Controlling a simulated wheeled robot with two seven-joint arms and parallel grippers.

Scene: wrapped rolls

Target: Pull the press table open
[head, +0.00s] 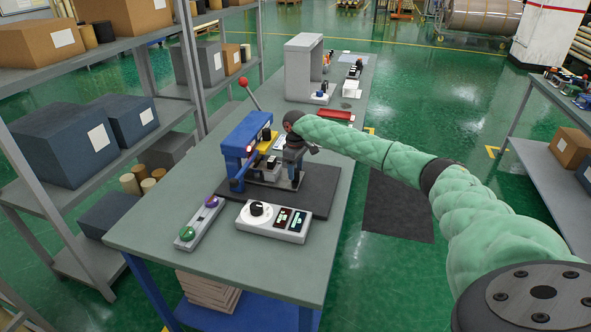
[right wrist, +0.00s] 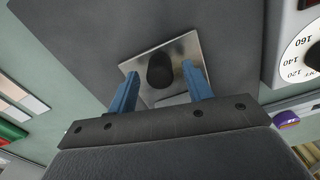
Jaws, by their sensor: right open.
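The press has a blue frame (head: 236,148) and a lever with a red knob (head: 243,82). It stands on a dark base plate (head: 318,190) on the workbench. In the right wrist view, a silver plate (right wrist: 186,48), which looks like the press table, carries an upright black knob (right wrist: 160,72). My right gripper (head: 297,178) reaches down at the press's right side and hides part of it. In the right wrist view its blue fingers (right wrist: 162,80) are open, one on each side of the knob, with gaps visible. My left gripper is not in view.
A control box (head: 273,221) with a dial is at the bench's front. A button strip (head: 200,222) with green and purple buttons lies left of it. A grey arch-shaped housing (head: 304,68) stands farther back.

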